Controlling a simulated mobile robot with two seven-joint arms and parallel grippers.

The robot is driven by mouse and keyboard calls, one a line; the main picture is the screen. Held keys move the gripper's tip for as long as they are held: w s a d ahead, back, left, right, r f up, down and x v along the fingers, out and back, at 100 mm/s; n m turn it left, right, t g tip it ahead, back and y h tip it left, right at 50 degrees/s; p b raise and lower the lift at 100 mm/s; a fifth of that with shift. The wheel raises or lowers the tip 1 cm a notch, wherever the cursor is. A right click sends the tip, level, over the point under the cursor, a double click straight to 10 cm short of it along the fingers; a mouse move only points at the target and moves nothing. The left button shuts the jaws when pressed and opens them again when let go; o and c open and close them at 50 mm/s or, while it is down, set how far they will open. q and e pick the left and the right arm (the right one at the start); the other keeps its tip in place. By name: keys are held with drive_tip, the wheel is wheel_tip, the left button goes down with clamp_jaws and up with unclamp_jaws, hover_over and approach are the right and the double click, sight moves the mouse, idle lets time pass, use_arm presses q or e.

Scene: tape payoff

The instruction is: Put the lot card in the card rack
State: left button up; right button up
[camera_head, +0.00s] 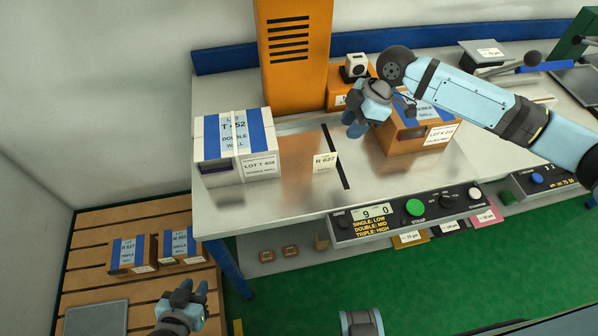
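A small white card reading R 627 (325,162) stands on the steel table beside a black strip; it may be the lot card. I cannot identify the card rack for certain. My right gripper (353,126) is above the table, up and right of the card and apart from it, near the left side of the orange-brown box marked LOT K (405,138). Its fingers are too bunched in view to tell open from shut. My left gripper (194,287) is low at the front left, below table height in the picture, with its fingertips apart and nothing seen between them.
A white, blue-striped LOT T 452 box (262,168) stands at the table's left. An orange column (292,75) rises behind. A control panel (405,212) and coloured labels (411,239) line the front edge. Two boxes (131,256) sit on the wooden pallet (85,285).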

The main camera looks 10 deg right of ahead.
sight(331, 154)
drive_tip(key=x, duration=0.7)
drive_tip(key=shift+w+f, duration=0.1)
drive_tip(key=shift+f, duration=0.05)
drive_tip(key=shift+a+f+p, duration=0.2)
drive_tip(key=shift+f+p, duration=0.15)
drive_tip(key=shift+f, duration=0.1)
drive_tip(key=x, duration=0.4)
drive_tip(key=shift+a+f+p, duration=0.3)
drive_tip(key=shift+a+p, duration=0.1)
clamp_jaws()
